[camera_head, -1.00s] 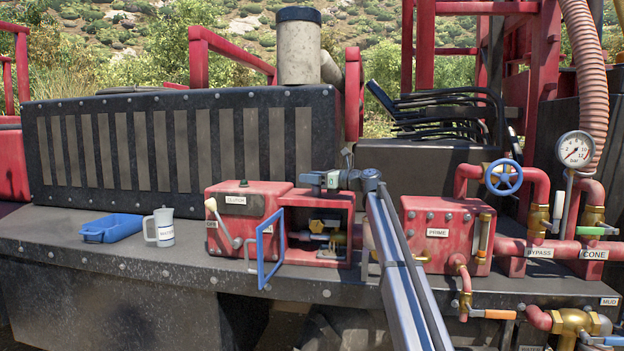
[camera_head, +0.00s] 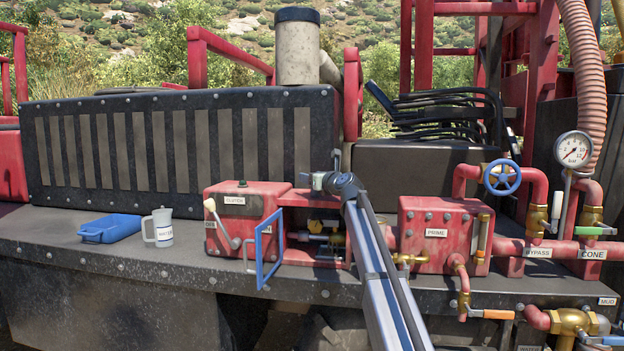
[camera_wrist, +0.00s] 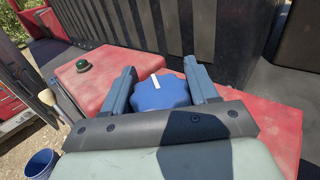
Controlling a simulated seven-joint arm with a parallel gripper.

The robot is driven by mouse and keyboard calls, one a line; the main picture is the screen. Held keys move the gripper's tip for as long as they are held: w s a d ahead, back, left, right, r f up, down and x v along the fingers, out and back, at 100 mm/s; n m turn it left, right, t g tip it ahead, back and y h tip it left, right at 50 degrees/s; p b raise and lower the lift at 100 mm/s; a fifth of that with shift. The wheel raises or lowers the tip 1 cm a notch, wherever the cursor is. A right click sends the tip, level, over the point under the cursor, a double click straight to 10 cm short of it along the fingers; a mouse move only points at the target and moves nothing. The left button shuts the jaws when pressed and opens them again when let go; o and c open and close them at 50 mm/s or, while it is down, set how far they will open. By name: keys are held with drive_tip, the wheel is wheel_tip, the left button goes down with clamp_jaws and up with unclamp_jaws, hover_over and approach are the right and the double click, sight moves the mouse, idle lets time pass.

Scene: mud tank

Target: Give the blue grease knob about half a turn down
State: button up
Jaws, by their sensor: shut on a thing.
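The blue grease knob (camera_wrist: 167,93) shows in the wrist view on top of the red housing, with a short white mark on its upper face that runs nearly up and down the picture. My gripper (camera_wrist: 163,84) has one finger on each side of the knob and is shut on it. In the head view my gripper (camera_head: 318,181) is at the top of the open-fronted red box (camera_head: 296,197), partly behind my own arm. The knob cannot be made out in the head view.
The clutch box (camera_head: 240,203) with a green button and white-tipped lever (camera_head: 211,206) stands left of my gripper. A blue-framed open door (camera_head: 258,250) juts out in front. The red prime box (camera_head: 430,215) is close to the right of my arm. A black grille panel (camera_head: 180,150) rises behind.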

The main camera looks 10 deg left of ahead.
drive_tip(key=shift+d+m+t+h, duration=0.1)
drive_tip(key=shift+m+t+h, duration=0.85)
drive_tip(key=shift+h, duration=0.25)
drive_tip(key=shift+w+d+m+t+h, duration=0.15)
drive_tip(key=shift+m+t+h, duration=0.2)
drive_tip(key=shift+m+h, duration=0.3)
drive_tip(key=o, duration=1)
drive_tip(key=shift+c, duration=0.2)
drive_tip(key=v, duration=1.4)
